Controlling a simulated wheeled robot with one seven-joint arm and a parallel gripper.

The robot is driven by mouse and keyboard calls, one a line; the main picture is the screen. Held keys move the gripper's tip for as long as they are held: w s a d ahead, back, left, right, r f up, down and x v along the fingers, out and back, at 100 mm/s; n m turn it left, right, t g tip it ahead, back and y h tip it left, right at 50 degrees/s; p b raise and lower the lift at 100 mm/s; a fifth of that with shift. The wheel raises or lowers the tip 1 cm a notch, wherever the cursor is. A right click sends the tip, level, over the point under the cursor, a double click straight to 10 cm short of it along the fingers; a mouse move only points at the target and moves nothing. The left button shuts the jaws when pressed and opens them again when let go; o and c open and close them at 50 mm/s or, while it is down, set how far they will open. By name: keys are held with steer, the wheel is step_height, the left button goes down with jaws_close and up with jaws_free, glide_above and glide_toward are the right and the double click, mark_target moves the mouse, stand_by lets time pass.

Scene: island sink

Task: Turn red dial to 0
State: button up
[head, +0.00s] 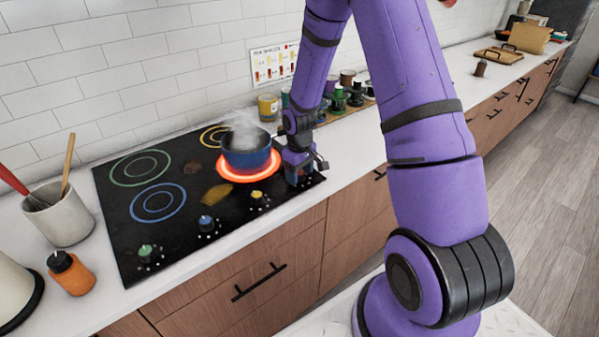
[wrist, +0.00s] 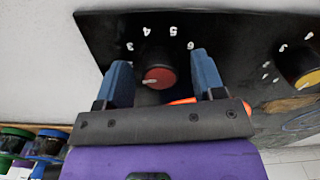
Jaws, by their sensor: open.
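The red dial (wrist: 160,77) sits on the black stovetop (wrist: 105,30) in the wrist view. White numbers 3, 4, 5 and 6 show around its upper side, and its pale pointer mark is toward the left. A 0 mark is not visible. My gripper (wrist: 164,70) is open, with one blue finger on each side of the dial. I cannot tell whether the fingers touch it. In the head view my gripper (head: 304,170) is at the right end of the stovetop and hides the dial.
A steaming blue pot (head: 248,152) stands on the glowing red burner (head: 228,174), close to my gripper's left. Yellow (head: 258,198), blue (head: 207,223) and green (head: 146,252) dials line the stovetop's front. Jars (head: 268,107) stand behind. The counter right of my arm is largely clear.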

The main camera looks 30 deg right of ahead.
steer(key=c, duration=0.9)
steer(key=shift+n, duration=0.4)
steer(key=n, duration=0.3)
steer(key=shift+n, duration=0.3)
steer(key=n, duration=0.3)
steer(key=shift+n, duration=0.3)
steer(key=n, duration=0.4)
steer(key=shift+n, duration=2)
